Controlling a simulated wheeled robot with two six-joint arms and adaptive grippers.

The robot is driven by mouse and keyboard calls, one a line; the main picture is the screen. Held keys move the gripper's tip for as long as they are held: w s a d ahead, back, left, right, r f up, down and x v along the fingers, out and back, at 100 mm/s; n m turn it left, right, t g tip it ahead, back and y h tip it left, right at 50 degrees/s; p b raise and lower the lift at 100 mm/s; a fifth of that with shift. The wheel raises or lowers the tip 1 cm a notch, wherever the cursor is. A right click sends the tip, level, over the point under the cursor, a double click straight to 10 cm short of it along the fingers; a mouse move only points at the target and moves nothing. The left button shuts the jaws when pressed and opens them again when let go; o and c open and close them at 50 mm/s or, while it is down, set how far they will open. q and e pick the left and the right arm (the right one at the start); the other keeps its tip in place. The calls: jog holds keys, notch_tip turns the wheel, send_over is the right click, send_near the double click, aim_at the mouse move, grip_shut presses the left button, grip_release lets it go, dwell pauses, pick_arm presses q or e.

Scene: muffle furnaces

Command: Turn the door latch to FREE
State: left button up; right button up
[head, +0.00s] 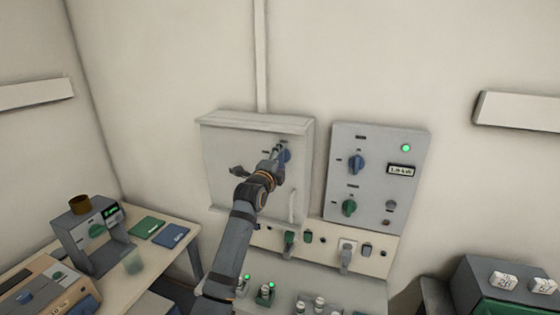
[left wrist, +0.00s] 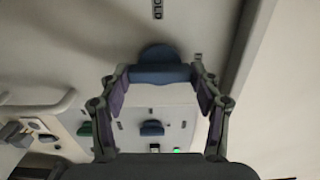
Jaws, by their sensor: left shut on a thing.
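The door latch is a blue knob (head: 286,156) on the grey cabinet door (head: 222,150) in the head view. It also shows in the left wrist view (left wrist: 159,72), its bar lying level across that picture. My left gripper (head: 278,154) is at the knob, shut on its bar, one finger at each end in the left wrist view (left wrist: 160,76). Another small label (left wrist: 197,57) to the right is unreadable. In the head view the gripper partly hides the knob. My right gripper is not in view.
A grey panel (head: 376,140) with a blue knob, a green knob and a lit green lamp is right of the cabinet. A handle (head: 292,206) is low on the door. Plugs and sockets line the strip below. A table (head: 150,260) with equipment stands left.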

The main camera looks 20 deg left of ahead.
pick_arm(q)
jog(key=o, duration=1.2)
jog(key=shift+c, duration=0.2)
jog(key=shift+s, duration=0.15)
jog(key=s, duration=1.1)
jog(key=shift+s+a, duration=0.15)
jog(key=shift+s, duration=0.15)
